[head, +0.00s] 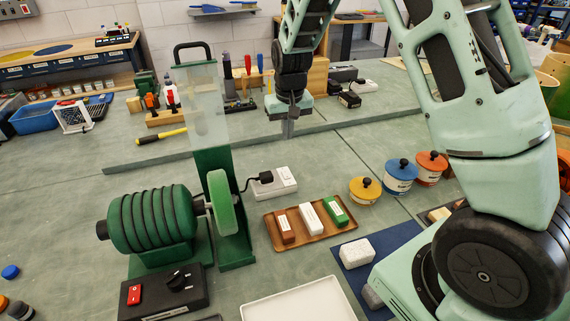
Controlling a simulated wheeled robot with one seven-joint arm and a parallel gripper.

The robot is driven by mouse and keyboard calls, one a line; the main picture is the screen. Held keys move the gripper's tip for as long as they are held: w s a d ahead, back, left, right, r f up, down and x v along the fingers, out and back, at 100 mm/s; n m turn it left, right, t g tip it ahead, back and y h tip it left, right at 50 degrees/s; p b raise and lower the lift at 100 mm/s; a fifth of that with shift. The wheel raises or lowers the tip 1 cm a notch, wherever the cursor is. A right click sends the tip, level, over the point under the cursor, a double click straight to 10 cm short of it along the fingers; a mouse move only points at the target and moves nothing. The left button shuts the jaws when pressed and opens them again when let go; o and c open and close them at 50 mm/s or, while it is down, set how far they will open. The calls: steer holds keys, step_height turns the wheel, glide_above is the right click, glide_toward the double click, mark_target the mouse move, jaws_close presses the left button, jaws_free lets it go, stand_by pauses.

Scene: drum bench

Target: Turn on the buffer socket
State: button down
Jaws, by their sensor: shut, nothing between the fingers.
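A white socket block (285,181) lies on the bench behind the buffer, with a black plug (265,178) at its left end. A cord runs from the plug toward the buffer. The position of any switch on the block is too small to tell. The green ribbed buffer (150,222) stands at the left with a pale green wheel (221,202) on its shaft. My gripper (289,128) points down above the bench, behind the socket block and apart from it. It is shut and empty.
A wooden tray (270,223) with three bars lies right of the wheel. Lidded pots (400,176) stand at the right. A clear guard (203,105) rises behind the wheel.

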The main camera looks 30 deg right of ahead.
mark_target(285, 172)
steer(key=f+p, duration=0.1)
steer(key=f, duration=0.3)
steer(key=w+f+p, duration=0.1)
steer(key=f, duration=0.3)
steer(key=f+p, duration=0.1)
steer(key=f, duration=0.3)
steer(key=shift+w+d+f, duration=0.15)
steer(key=shift+w+f, duration=0.1)
steer(key=shift+f, duration=0.15)
steer(key=shift+f+p, duration=0.2)
steer(key=shift+p, duration=0.1)
steer(key=shift+f, duration=0.15)
steer(key=shift+w+f+b, duration=0.1)
steer(key=shift+b, duration=0.3)
steer(key=shift+s+r+p, duration=0.25)
steer(key=shift+s+p, duration=0.05)
steer(key=shift+s, duration=0.5)
